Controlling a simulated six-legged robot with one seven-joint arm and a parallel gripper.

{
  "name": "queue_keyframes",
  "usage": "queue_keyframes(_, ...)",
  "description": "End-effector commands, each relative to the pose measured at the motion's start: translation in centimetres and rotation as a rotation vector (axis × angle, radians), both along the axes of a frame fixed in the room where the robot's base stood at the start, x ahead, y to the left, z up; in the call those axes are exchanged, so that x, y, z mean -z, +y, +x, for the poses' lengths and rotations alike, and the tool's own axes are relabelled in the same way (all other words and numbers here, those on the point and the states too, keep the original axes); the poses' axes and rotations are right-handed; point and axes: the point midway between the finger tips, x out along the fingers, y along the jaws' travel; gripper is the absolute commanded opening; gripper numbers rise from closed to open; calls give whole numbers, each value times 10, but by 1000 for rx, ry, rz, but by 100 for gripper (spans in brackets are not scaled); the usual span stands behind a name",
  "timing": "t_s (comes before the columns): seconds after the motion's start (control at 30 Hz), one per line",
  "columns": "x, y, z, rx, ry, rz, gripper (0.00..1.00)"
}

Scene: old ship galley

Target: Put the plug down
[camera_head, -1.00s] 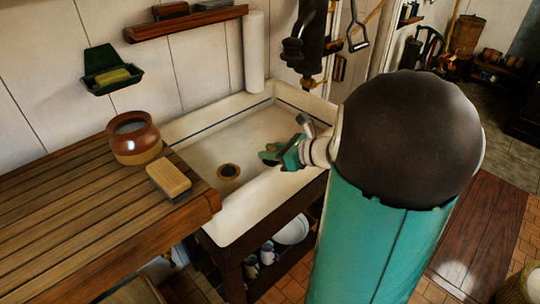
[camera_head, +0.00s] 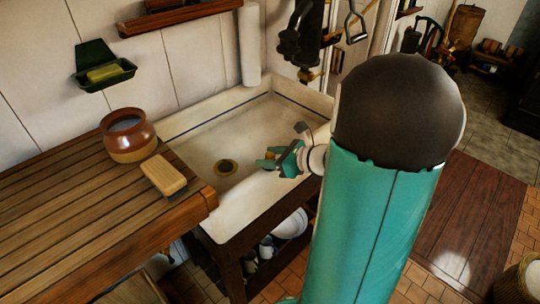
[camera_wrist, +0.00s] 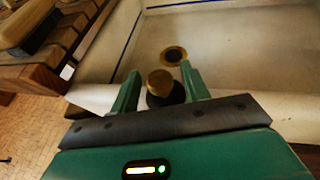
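The plug (camera_wrist: 160,88) has a round brass top and a dark lower part. It sits between the two green fingers of my gripper (camera_wrist: 160,82) in the wrist view. In the head view my gripper (camera_head: 272,158) is over the right part of the sink (camera_head: 215,140), with a small brownish bit of the plug showing between its fingers. I take the gripper as shut on the plug, though the contact is not clear. The brass-rimmed drain hole (camera_head: 225,167) is open in the sink floor, left of my gripper; it also shows beyond the fingertips in the wrist view (camera_wrist: 174,56).
A slatted wooden counter (camera_head: 75,200) adjoins the sink on the left. A brush (camera_head: 163,177) and a brown pot (camera_head: 128,135) stand on it. A soap holder (camera_head: 103,72) is on the wall. The sink floor around the drain is clear.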

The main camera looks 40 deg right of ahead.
Motion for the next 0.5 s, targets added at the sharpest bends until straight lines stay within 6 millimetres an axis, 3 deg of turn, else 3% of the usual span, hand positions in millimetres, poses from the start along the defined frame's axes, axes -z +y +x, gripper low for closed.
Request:
queue_keyframes(0.33,-3,-1,2,0,0,-1,47)
queue_keyframes(0.5,-11,-9,-15,2,-1,-3,47)
